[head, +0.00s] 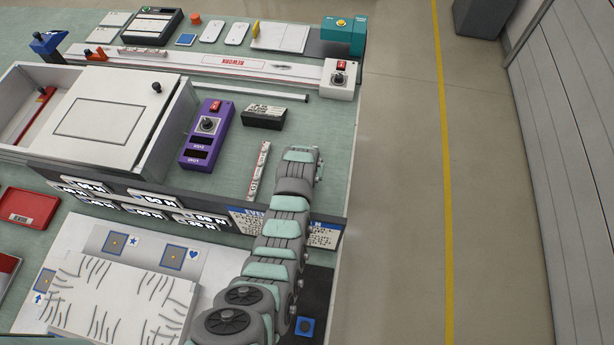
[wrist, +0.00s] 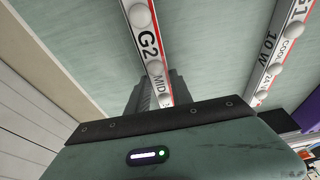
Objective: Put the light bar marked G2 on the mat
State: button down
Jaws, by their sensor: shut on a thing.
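The light bar marked G2 (wrist: 148,45) is white with a red edge and round white lamps. In the wrist view it runs down between the fingers of my gripper (wrist: 158,88), which is shut on it over the green bench top. In the head view my arm hides the fingertips and this bar. A second bar, marked G1 and 10 W (wrist: 275,62), lies apart to the right in the wrist view. One light bar (head: 259,170) shows on the bench left of my arm in the head view. I cannot tell which surface is the mat.
A purple control box (head: 206,135) and a black box (head: 264,116) stand left of my arm. A white cabinet (head: 108,118) is farther left. A long rail (head: 225,65) crosses the back. The bench's right edge is close, with floor beyond.

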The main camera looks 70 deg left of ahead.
jog(key=shift+f, duration=0.3)
jog(key=shift+f, duration=0.15)
jog(key=c, duration=1.1)
grip_release()
jog(key=shift+r, duration=0.65)
jog(key=b+v, duration=0.2)
jog(key=v, duration=0.9)
jog(key=shift+d, duration=0.1)
